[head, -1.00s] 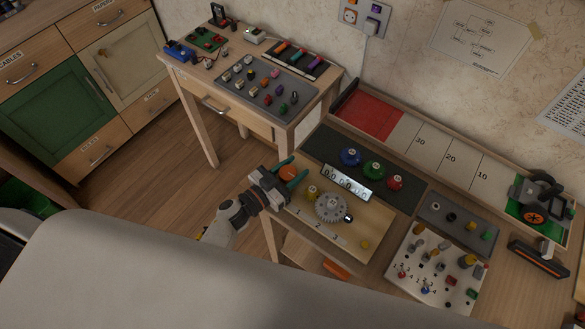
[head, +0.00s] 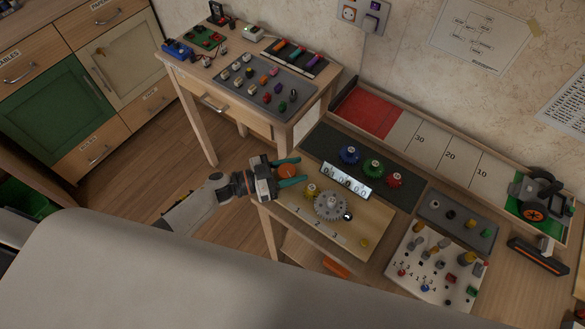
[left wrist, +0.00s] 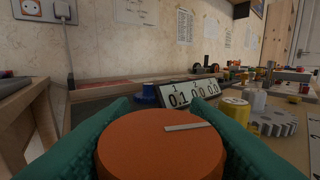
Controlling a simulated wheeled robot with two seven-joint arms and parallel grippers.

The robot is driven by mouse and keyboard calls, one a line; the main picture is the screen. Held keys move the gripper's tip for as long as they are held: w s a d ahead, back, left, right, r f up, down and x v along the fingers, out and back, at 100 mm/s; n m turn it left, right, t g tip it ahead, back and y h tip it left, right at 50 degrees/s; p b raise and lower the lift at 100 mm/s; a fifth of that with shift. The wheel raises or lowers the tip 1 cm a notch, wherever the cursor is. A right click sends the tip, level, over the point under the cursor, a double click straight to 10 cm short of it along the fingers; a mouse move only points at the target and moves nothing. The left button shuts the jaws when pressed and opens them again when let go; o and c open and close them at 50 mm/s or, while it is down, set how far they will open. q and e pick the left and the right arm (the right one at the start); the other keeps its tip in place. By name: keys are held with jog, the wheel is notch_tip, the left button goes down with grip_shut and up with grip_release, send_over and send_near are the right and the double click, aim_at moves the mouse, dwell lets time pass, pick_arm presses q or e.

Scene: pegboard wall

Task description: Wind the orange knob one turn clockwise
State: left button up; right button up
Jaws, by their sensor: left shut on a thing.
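The orange knob (head: 287,172) stands at the left end of the light wooden board and is partly covered by my gripper. In the left wrist view the orange knob (left wrist: 162,147) fills the lower middle, with a pale line on its top pointing right. My left gripper (head: 290,172) has its green fingers on both sides of the knob, shut on it. The fingers also show in the left wrist view (left wrist: 160,140). A white counter display (head: 346,181) stands behind the board; it shows digits in the left wrist view (left wrist: 189,93). My right gripper is not in view.
A yellow knob (head: 311,190) and a grey gear (head: 332,206) sit just right of the orange knob. Blue (head: 350,155), green (head: 373,167) and red (head: 394,180) knobs stand on the dark mat behind. A pegboard (head: 437,266) lies farther right.

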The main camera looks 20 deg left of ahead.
pick_arm(q)
jog(key=m+g, duration=0.1)
jog(key=m+g+h+b, duration=0.1)
jog(key=shift+f+g+h, duration=0.2)
jog(key=shift+g+h, duration=0.1)
jog(key=shift+g, duration=0.1)
jog(key=m+g+b, duration=0.2)
jog(key=g+b, duration=0.1)
jog(key=g, duration=0.1)
jog(key=s+m+g+b, duration=0.1)
jog(key=m+g+b, duration=0.2)
jog(key=g+b, duration=0.1)
jog(key=m+g+b, duration=0.3)
jog(key=g+b, duration=0.1)
jog(key=shift+s+d+g, duration=0.1)
jog(key=shift+s+g, duration=0.05)
jog(key=shift+g, duration=0.25)
jog(key=shift+s+r+m+g+y+b, duration=0.1)
jog(key=shift+m+g+y+b, duration=0.1)
jog(key=shift+m+g+b, duration=0.4)
jog(key=shift+s+r+m+g+y+b, duration=0.1)
jog(key=shift+m+g+y+b, duration=0.1)
jog(key=shift+m+g+b, duration=0.4)
jog(key=o, duration=1)
